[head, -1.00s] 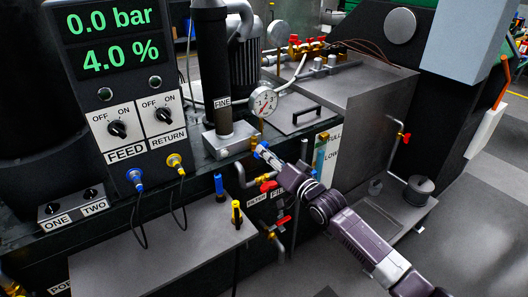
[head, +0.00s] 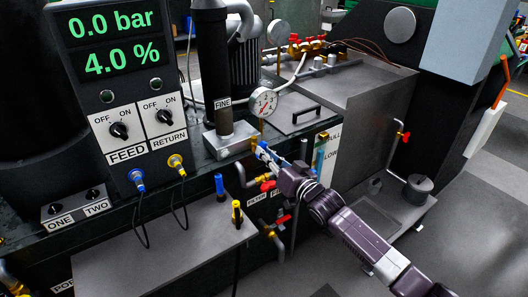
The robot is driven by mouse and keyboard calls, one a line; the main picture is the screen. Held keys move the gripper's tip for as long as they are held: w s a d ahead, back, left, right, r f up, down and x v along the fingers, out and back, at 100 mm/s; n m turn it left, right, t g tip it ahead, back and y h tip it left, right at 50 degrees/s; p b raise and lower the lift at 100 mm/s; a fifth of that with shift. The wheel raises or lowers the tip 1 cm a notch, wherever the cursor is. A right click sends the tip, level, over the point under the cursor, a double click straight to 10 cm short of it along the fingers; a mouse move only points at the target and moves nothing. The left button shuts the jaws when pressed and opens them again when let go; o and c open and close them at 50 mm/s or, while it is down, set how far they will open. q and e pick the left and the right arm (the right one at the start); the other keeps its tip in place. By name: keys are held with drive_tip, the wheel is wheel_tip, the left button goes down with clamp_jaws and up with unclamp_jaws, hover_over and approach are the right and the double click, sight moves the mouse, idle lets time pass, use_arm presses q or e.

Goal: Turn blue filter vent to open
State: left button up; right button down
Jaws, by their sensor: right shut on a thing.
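The blue filter vent handle (head: 261,147) sits on a small brass fitting just right of the base of the dark FINE filter column (head: 211,75). My right gripper (head: 266,153), on an arm from the lower right, has its fingertips at this handle and is shut on it. The fingers hide part of the handle, so its exact angle is hard to tell. My left gripper is not in view.
A round pressure gauge (head: 263,102) stands just above the vent. Red-handled valves (head: 267,186) and pipes lie close below.

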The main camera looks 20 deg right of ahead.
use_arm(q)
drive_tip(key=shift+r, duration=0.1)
use_arm(e)
drive_tip(key=shift+f, duration=0.1)
drive_tip(key=n+p, duration=0.1)
drive_tip(key=n, duration=0.2)
drive_tip(key=shift+n, duration=0.4)
drive_tip(key=c, duration=2.4)
unclamp_jaws()
drive_tip(key=o, duration=0.5)
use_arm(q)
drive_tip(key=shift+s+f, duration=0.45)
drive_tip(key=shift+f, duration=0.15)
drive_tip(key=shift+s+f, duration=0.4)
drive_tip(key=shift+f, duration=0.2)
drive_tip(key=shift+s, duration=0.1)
use_arm(e)
drive_tip(key=shift+s, duration=0.15)
